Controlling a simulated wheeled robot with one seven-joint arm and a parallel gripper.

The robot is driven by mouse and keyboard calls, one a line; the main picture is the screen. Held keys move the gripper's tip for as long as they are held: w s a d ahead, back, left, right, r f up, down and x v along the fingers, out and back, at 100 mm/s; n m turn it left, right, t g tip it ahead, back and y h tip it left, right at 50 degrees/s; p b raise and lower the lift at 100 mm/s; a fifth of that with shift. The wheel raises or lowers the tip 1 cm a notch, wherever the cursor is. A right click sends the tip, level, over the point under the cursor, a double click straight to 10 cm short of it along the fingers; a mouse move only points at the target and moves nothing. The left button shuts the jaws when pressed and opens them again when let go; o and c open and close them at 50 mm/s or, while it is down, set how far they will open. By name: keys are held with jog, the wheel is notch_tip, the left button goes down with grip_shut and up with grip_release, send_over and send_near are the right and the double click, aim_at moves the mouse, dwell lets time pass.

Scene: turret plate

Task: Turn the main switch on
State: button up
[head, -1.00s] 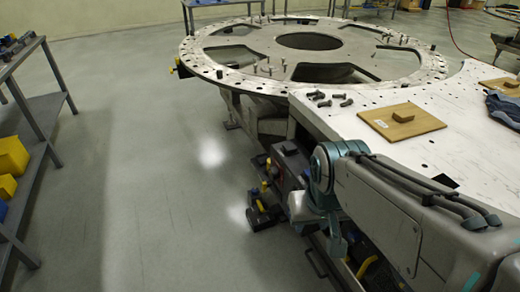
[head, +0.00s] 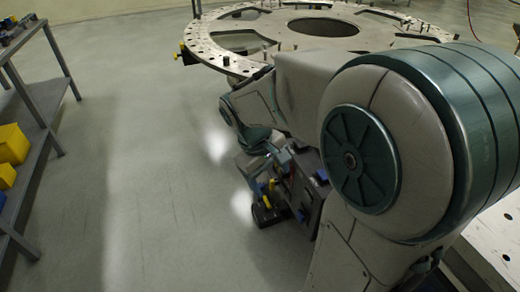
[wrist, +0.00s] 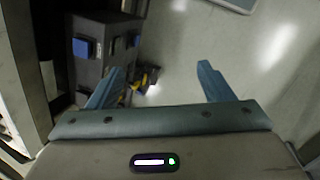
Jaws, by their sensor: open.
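A dark grey control box (wrist: 105,48) stands at the left in the wrist view, with a blue square part (wrist: 85,48) on its face and smaller blue parts beside it. I cannot tell which part is the main switch. In the head view the box (head: 308,185) shows partly behind my arm, with a blue part (head: 321,175) on it. My gripper (wrist: 160,70) is open and empty, its blue fingers pointing past the box's right side. In the head view my gripper (head: 264,166) is beside the box, partly hidden by my arm.
A round metal turret plate (head: 225,57) stands behind my arm. A black block with yellow parts (head: 268,213) is low by the box. A grey shelf (head: 42,125) with yellow bins (head: 12,145) is at the left. The floor between is clear.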

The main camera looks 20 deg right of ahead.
jog(key=w+d+f+n+g+h+b, duration=0.25)
jog(key=w+f+n+h+b, duration=0.35)
jog(key=w+f, duration=0.8)
jog(key=n+t+h+b, duration=0.3)
jog(key=n+t+h, duration=0.1)
jog(key=n+h, duration=0.55)
send_near(279, 174)
jog(key=shift+n+y, duration=0.25)
jog(key=shift+y, duration=0.1)
jog(key=d, duration=0.6)
jog(key=d+r, duration=0.1)
jog(key=d, duration=0.3)
jog(key=shift+w, duration=0.1)
